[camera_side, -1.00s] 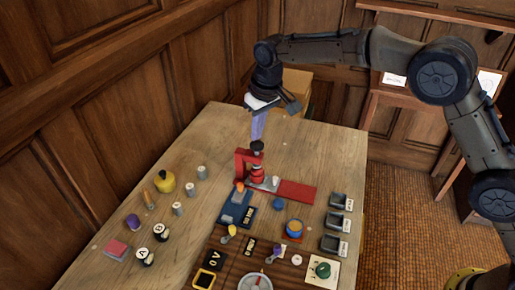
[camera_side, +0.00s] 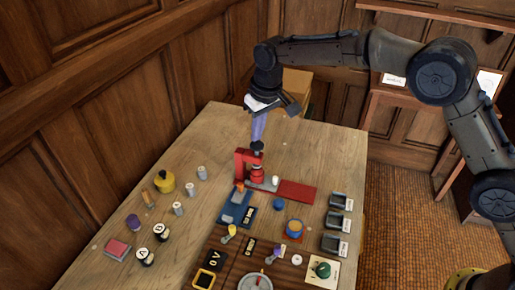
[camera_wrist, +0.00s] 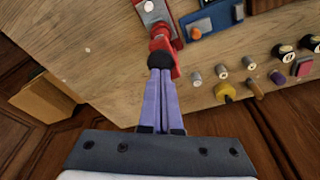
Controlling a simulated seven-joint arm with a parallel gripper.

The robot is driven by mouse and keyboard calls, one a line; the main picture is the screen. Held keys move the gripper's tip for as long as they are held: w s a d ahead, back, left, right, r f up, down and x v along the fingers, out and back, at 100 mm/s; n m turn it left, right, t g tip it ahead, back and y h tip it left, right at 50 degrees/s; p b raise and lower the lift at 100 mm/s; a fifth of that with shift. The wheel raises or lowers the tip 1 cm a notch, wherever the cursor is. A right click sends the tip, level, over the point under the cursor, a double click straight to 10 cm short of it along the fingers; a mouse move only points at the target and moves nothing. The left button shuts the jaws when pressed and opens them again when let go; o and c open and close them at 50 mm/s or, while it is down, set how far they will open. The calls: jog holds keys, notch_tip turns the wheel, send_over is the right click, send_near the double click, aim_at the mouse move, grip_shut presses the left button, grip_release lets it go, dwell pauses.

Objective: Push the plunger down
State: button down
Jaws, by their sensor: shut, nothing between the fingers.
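The plunger is a black round knob (camera_side: 257,146) on top of a small red press (camera_side: 242,166), which stands on the wooden table. The wrist view also shows the black knob (camera_wrist: 161,60) and the red press body (camera_wrist: 160,40) beyond it. My gripper (camera_side: 257,139) points down with its purple fingers together and nothing between them. In the wrist view the fingertips of my gripper (camera_wrist: 161,72) are right at the knob and seem to touch it; they hide part of its top.
A red strip (camera_side: 298,192) extends right from the press. A blue panel (camera_side: 234,209) sits in front. A box (camera_side: 298,86) is behind. The table's back part is clear.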

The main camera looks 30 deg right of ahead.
jog(key=shift+s+x, duration=0.25)
jog(key=shift+x, duration=0.9)
jog(key=w+v, duration=0.1)
jog(key=v, duration=0.7)
jog(key=shift+w+r, duration=0.2)
jog(key=shift+w, duration=0.15)
dwell(0.5)
jog(key=shift+a, duration=0.15)
